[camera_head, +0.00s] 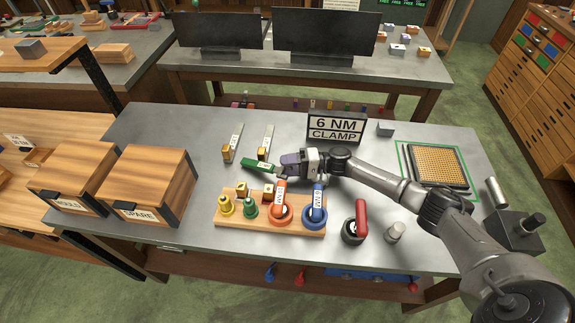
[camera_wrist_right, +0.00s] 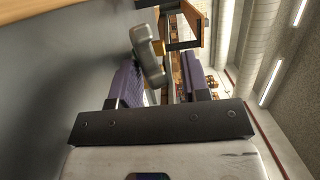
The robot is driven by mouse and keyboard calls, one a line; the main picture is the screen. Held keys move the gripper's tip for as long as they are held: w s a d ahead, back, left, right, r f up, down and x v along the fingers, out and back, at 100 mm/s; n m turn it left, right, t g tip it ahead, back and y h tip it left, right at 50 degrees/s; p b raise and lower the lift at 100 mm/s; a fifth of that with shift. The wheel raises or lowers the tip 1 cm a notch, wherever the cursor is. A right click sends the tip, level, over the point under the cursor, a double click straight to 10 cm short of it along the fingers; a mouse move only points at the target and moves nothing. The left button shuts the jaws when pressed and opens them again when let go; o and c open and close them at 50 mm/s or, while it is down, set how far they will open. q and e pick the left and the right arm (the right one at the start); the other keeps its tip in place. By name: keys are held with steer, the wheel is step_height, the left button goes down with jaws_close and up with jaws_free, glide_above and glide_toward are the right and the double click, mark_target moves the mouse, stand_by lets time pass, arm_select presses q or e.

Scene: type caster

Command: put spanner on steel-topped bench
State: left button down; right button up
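Several tools could be the spanner, and I cannot tell which one is meant. My left gripper is not in view.
A wooden rack (camera_head: 230,233) holds coloured tools in front of the gripper. Two wooden boxes (camera_head: 150,180) stand left. A "6 NM CLAMP" sign (camera_head: 336,128) stands behind. A red-handled tool (camera_head: 360,215) and a gridded tray (camera_head: 435,165) are to the right.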

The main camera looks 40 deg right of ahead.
steer(key=shift+r+p, duration=0.4)
steer(key=shift+r, duration=0.2)
steer(key=shift+s+d, duration=0.15)
steer(key=shift+d, duration=0.1)
steer(key=v, duration=1)
steer(key=shift+d+f+b, duration=0.1)
steer(key=shift+b, duration=0.2)
steer(key=shift+s+d, duration=0.45)
